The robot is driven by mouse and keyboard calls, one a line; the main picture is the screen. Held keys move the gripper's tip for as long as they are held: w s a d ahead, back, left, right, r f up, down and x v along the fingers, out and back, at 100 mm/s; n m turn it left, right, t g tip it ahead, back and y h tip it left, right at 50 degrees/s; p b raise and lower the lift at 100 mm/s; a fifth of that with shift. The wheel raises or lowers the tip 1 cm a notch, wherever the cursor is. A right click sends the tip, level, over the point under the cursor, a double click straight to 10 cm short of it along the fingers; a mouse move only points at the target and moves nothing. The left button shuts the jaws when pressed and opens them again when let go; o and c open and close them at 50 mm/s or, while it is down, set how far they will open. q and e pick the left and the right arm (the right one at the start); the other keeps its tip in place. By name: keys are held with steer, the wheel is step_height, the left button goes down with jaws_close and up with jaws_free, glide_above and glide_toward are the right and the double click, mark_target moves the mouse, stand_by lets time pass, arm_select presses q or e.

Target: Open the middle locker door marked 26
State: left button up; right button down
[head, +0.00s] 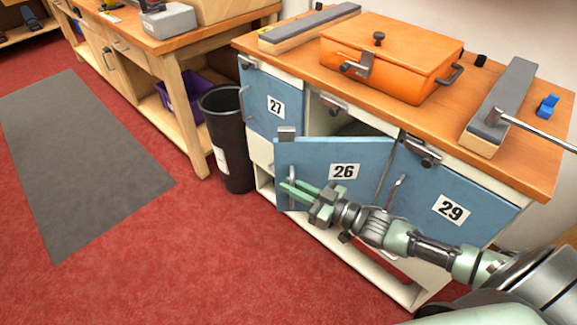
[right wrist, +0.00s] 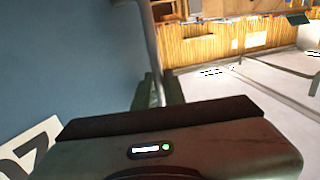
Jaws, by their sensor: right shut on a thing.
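The blue locker door marked 26 (head: 315,158) stands swung outward from the cabinet, hinged at its right side, with part of the locker's dark inside showing above it. Its upright metal handle (head: 293,174) is near its free left edge. My right gripper (head: 290,191) is at this handle, shut on it, with the arm reaching in from the right across the door. In the right wrist view the blue door (right wrist: 60,60) fills the left side, and the grey handle bar (right wrist: 151,45) runs down between the fingers. My left gripper is not in view.
Doors 27 (head: 262,105) and 29 (head: 470,190) flank it and look shut. An orange case (head: 380,45) and grey-topped blocks sit on the bench top (head: 300,62). A black bin (head: 232,165) stands left of the cabinet. Red floor (head: 220,260) in front is clear.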

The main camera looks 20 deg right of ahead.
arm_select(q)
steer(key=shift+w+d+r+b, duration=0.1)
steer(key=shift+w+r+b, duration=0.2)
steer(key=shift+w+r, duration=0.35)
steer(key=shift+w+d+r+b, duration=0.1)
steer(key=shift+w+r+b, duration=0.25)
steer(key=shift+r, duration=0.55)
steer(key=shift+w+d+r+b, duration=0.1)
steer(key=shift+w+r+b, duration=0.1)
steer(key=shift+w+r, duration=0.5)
arm_select(e)
steer(key=s+d+n+g+y, duration=0.2)
steer(key=s+n+g+y, duration=0.5)
steer(key=s, duration=1.1)
steer(key=shift+n+g+y, duration=0.3)
steer(key=shift+n+g, duration=0.5)
steer(key=shift+g, duration=1)
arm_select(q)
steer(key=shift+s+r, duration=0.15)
arm_select(e)
steer(key=shift+d, duration=0.1)
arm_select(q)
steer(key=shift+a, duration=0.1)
arm_select(e)
steer(key=c, duration=1.8)
jaws_free()
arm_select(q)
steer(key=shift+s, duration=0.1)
